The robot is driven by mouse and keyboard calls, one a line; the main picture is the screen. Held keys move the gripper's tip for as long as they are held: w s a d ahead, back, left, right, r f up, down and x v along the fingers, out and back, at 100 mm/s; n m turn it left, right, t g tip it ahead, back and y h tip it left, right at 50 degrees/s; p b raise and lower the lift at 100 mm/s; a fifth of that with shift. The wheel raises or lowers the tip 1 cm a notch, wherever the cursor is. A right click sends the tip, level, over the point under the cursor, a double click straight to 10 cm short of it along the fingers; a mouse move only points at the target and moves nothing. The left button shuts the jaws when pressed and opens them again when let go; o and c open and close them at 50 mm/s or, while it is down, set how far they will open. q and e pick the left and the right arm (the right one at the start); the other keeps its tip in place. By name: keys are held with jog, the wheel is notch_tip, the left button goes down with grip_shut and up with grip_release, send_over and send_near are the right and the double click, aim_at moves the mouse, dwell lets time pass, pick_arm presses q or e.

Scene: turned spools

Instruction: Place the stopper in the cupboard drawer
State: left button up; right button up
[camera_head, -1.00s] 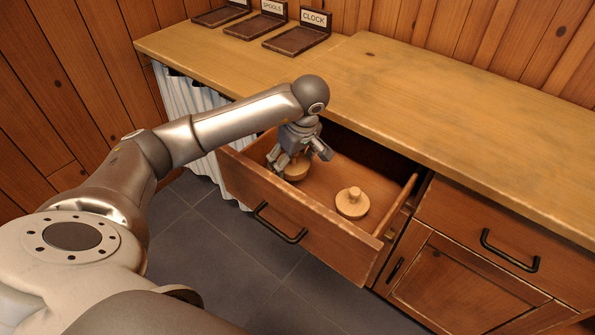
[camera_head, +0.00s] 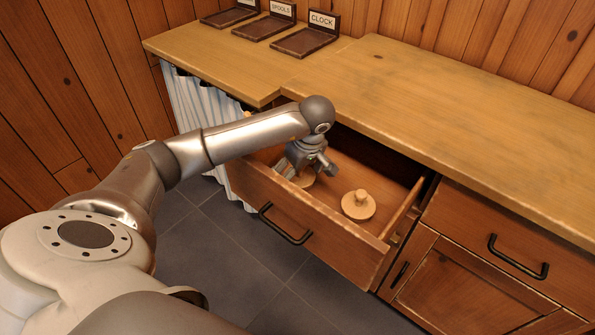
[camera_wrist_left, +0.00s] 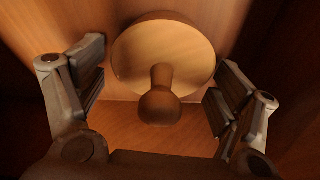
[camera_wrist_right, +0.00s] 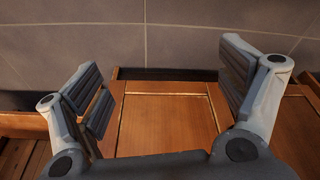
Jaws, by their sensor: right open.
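The cupboard drawer (camera_head: 330,243) is pulled open below the counter. A pale wooden stopper with a round disc and a knob (camera_head: 358,205) lies in its right part. My left gripper (camera_head: 308,177) is down inside the drawer's left part. A second wooden piece (camera_head: 304,180) of like shape is there, partly hidden by the gripper. In the left wrist view, this disc with its knob (camera_wrist_left: 162,75) sits between spread fingers, with gaps on both sides. My right gripper (camera_wrist_right: 160,95) is open and empty in its wrist view, with cupboard panels beyond; it is not in the head view.
The wooden counter (camera_head: 430,110) above the drawer is mostly clear. Three dark trays with label cards stand at its back left, one reading CLOCK (camera_head: 305,40). A closed drawer and door (camera_head: 480,240) are at the right. A striped curtain (camera_head: 200,115) hangs at the left.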

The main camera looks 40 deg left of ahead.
aim_at(305, 181)
jog(key=shift+s+f, duration=0.15)
jog(key=shift+s, duration=0.2)
pick_arm(q)
jog(key=shift+r, duration=0.1)
jog(key=shift+r, duration=0.3)
jog(key=w+p+v, duration=0.1)
jog(key=v, duration=1)
jog(key=shift+s+r+p, duration=0.25)
jog(key=shift+s+p, duration=0.15)
jog(key=shift+s, duration=0.1)
pick_arm(e)
jog(key=shift+s+d+f, duration=0.1)
jog(key=shift+s+f, duration=0.25)
jog(key=shift+f, duration=0.55)
jog(key=shift+s+d+f, duration=0.1)
jog(key=shift+s+f, duration=0.3)
jog(key=shift+f, duration=0.55)
jog(key=shift+s+d+f, duration=0.1)
jog(key=shift+s+f, duration=0.25)
jog(key=shift+f, duration=0.55)
pick_arm(q)
jog(key=shift+d, duration=0.15)
pick_arm(e)
jog(key=shift+a, duration=0.1)
